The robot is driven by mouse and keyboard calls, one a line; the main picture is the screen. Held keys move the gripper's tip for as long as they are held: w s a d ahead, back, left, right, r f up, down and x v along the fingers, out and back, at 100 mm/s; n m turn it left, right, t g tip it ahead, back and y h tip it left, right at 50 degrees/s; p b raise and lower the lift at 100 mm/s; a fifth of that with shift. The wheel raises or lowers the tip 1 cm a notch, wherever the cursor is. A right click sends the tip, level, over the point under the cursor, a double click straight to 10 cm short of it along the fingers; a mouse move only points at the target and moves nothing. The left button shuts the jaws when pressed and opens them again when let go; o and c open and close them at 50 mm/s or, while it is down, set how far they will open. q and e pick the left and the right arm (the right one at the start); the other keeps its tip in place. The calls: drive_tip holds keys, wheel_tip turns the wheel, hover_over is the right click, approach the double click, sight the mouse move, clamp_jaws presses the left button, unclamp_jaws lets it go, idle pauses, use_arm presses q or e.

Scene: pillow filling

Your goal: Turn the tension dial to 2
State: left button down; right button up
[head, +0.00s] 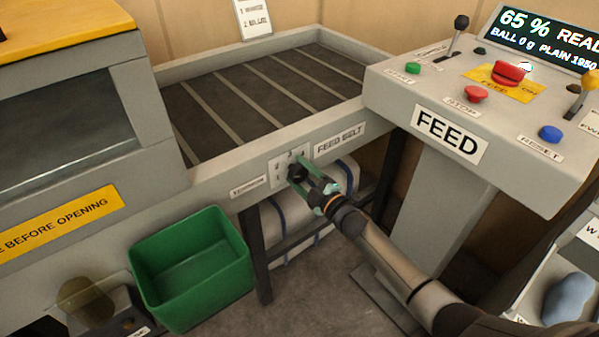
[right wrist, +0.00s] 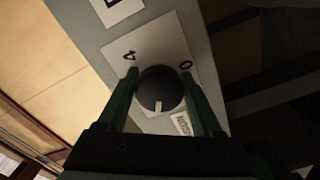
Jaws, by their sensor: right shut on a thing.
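The tension dial (right wrist: 158,88) is a round black knob with a white pointer mark on a pale plate (right wrist: 172,40). In the right wrist view the mark points down toward my gripper's palm. A 4 shows at upper left of the knob and a 0 at upper right; a 2 is not readable. In the head view the dial (head: 296,173) is on the feed belt's front rail, partly hidden by my fingers. My right gripper (head: 299,171), with green fingers, is shut on the dial, one finger on each side. My left gripper is not in view.
The feed belt (head: 270,85) lies behind the rail. A green bin (head: 190,262) stands below left. The FEED console (head: 470,110), with buttons and levers, stands at the right. A pale bundle (head: 300,225) lies under the belt. A grey cabinet (head: 130,180) is at the left.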

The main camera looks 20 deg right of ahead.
drive_tip(key=o, duration=1.4)
drive_tip(key=shift+c, duration=0.2)
use_arm(q)
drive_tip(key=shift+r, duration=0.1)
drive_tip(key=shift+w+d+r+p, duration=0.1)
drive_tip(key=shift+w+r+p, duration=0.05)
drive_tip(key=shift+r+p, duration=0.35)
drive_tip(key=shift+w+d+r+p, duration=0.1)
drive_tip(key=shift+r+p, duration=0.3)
drive_tip(key=shift+p, duration=0.2)
use_arm(e)
drive_tip(key=v, duration=1.2)
drive_tip(key=shift+s, duration=0.25)
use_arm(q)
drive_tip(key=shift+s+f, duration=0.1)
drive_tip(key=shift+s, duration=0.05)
